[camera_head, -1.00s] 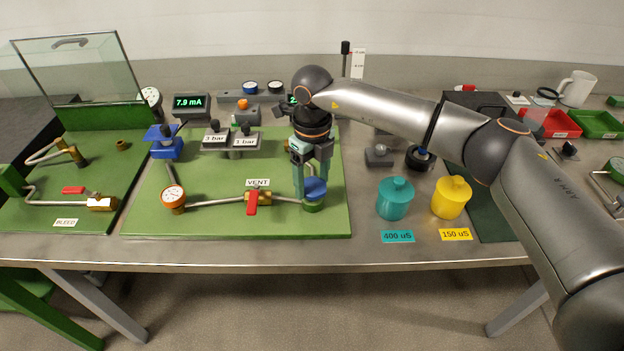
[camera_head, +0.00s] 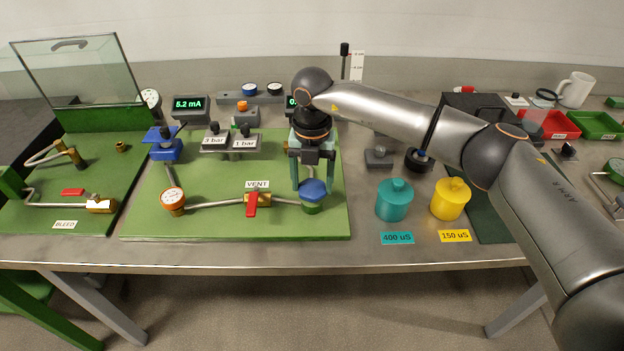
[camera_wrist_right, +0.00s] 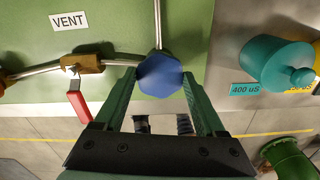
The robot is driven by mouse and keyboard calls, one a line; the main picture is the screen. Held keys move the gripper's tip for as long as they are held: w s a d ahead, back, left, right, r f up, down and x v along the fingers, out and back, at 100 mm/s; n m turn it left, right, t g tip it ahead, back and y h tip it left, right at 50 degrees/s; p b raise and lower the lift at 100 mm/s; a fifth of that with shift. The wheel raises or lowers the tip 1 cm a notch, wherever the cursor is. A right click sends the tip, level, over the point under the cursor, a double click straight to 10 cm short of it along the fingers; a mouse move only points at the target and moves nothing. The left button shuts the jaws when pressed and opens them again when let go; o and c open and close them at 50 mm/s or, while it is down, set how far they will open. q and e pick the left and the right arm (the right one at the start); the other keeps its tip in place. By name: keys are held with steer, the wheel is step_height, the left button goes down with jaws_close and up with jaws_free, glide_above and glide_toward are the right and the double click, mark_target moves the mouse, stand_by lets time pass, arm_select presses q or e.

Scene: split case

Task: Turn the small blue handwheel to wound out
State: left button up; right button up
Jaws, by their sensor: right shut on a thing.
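The small blue handwheel (camera_head: 313,188) is a faceted knob on a green base on the green panel, at the right end of the pipe past the VENT valve. My right gripper (camera_head: 312,184) points down over it. In the right wrist view the handwheel (camera_wrist_right: 160,75) sits between the two green fingertips (camera_wrist_right: 160,78), and the gripper is shut on it. I see no wound-out mark on the handwheel. My left gripper is in neither view.
The red-levered VENT valve (camera_head: 256,200) and a round gauge (camera_head: 173,200) are left of the handwheel. Teal (camera_head: 394,200) and yellow (camera_head: 451,198) pots stand to the right. A display (camera_head: 190,107) reads 5.2 mA. Bare bench lies in front of the panel.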

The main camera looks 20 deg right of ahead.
mark_target(313, 186)
steer(key=shift+m, duration=0.6)
steer(key=o, duration=1.3)
step_height(313, 186, up, 13)
steer(key=shift+f+b, duration=0.2)
steer(key=shift+b, duration=0.3)
